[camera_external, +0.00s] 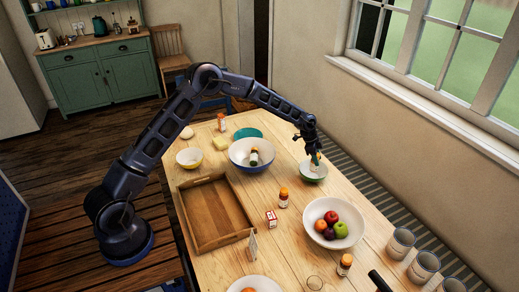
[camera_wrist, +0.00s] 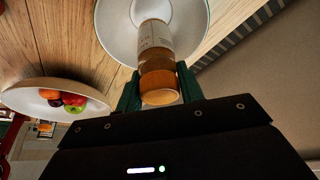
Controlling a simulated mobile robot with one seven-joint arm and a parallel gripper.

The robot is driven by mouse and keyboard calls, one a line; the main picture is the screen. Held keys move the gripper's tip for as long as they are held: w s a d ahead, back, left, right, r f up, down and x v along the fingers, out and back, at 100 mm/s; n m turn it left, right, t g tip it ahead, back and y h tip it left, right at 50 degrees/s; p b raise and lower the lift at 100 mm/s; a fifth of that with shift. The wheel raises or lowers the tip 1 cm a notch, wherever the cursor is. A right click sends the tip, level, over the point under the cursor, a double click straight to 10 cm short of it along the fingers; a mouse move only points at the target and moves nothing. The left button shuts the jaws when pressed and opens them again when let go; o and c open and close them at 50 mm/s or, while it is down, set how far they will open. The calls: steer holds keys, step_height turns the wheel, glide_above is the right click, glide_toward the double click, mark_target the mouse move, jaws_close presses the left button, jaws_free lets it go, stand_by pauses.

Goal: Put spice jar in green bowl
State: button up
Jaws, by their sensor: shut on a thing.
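My gripper (camera_external: 316,156) points down over the small green bowl (camera_external: 322,176) on the right side of the table. It is shut on a spice jar (camera_external: 314,167), which is partly hidden by the fingers. In the wrist view the jar (camera_wrist: 155,38), with a pale label and an orange-brown cap, sits between the green fingertips (camera_wrist: 159,86). The pale inside of the bowl (camera_wrist: 115,32) lies behind it. The jar's lower end is within the bowl's outline; whether it touches the bowl I cannot tell.
A fruit bowl (camera_external: 312,211), another orange-capped jar (camera_external: 284,199) and a wooden tray (camera_external: 215,212) are nearer the camera. Cups (camera_external: 400,244) line the right edge. The wall and window are close on the right.

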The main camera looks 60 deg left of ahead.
steer(key=shift+f, duration=2.35)
steer(key=shift+f, duration=0.1)
steer(key=o, duration=1)
steer(key=shift+o, duration=0.2)
